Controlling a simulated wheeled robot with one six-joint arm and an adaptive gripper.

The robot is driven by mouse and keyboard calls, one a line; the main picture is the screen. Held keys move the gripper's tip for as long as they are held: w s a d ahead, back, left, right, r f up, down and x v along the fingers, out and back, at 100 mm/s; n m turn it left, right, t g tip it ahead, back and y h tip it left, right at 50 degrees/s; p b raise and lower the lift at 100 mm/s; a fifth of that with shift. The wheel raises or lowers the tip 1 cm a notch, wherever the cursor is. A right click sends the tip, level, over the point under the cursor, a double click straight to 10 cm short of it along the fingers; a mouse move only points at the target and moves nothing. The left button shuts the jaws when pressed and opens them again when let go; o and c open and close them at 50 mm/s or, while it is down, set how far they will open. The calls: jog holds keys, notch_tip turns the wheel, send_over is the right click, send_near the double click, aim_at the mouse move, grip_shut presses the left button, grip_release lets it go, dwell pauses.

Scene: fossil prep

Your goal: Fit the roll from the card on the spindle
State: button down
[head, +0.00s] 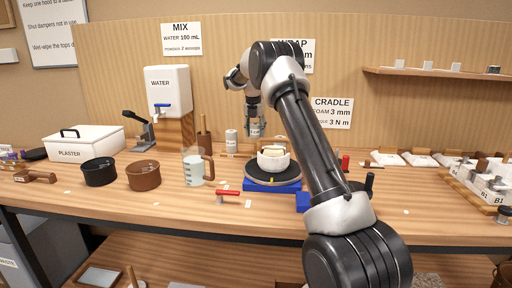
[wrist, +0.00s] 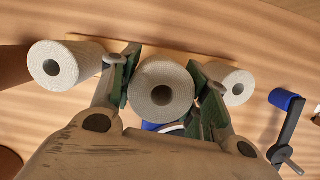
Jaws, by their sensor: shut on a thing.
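My gripper (wrist: 162,92) is shut on a white roll (wrist: 162,92), its green pads pressing on both sides. The roll's round end with its central hole faces the wrist camera. In the head view my gripper (head: 256,127) holds the roll (head: 256,130) above the back of the bench. One other roll (wrist: 65,67) is to the left in the wrist view and another (wrist: 232,83) is to the right; the left one also shows in the head view (head: 231,141). The WRAP card (head: 297,48) on the back wall is partly hidden by my arm. I cannot pick out the spindle for certain.
A measuring jug (head: 193,168) and brown pot (head: 143,175) are to the left. A blue-ended crank device (wrist: 287,115) is right of the rolls. A red-handled tool lies at the front.

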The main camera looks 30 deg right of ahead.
jog(key=shift+r, duration=2.5)
